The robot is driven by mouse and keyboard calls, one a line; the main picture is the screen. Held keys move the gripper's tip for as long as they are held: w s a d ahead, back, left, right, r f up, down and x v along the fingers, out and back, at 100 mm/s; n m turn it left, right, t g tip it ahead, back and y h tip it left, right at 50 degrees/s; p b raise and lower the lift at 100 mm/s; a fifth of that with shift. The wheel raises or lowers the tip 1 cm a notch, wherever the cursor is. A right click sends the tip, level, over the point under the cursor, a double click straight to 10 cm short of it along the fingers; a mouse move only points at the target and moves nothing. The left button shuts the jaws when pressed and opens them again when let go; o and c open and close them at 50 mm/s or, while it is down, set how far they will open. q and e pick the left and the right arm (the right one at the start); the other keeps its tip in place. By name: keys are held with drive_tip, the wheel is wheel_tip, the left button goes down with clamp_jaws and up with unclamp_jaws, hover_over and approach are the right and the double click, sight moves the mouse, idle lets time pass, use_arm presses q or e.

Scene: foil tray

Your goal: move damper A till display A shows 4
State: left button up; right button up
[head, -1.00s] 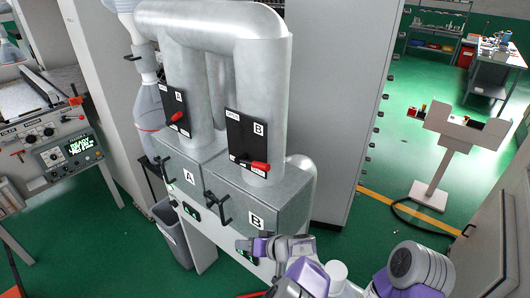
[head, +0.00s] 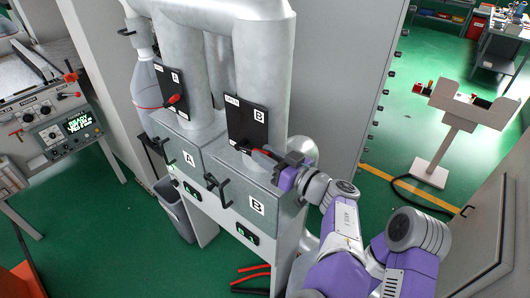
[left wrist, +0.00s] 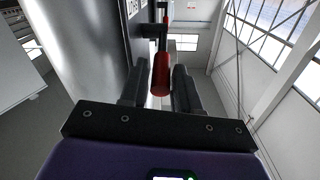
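Damper A is a red-tipped lever (head: 175,99) on a black plate on the left duct, above the box marked A. It slants up to the right, and no gripper is near it. My left gripper (head: 279,160) is at the red lever of damper B (head: 262,153), on the right duct. In the left wrist view the red handle (left wrist: 161,76) stands between the two fingers (left wrist: 159,80), with narrow gaps on both sides. The gripper looks open. My right gripper is not in view.
Display B (head: 247,233) is under the box marked B (head: 240,190). Black handles (head: 217,190) stick out from the box fronts. A control console (head: 62,125) stands at left, a grey bin (head: 174,213) below the ducts.

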use_arm(q)
drive_tip(key=shift+w+a, duration=0.1)
drive_tip(key=shift+a, duration=0.15)
clamp_jaws()
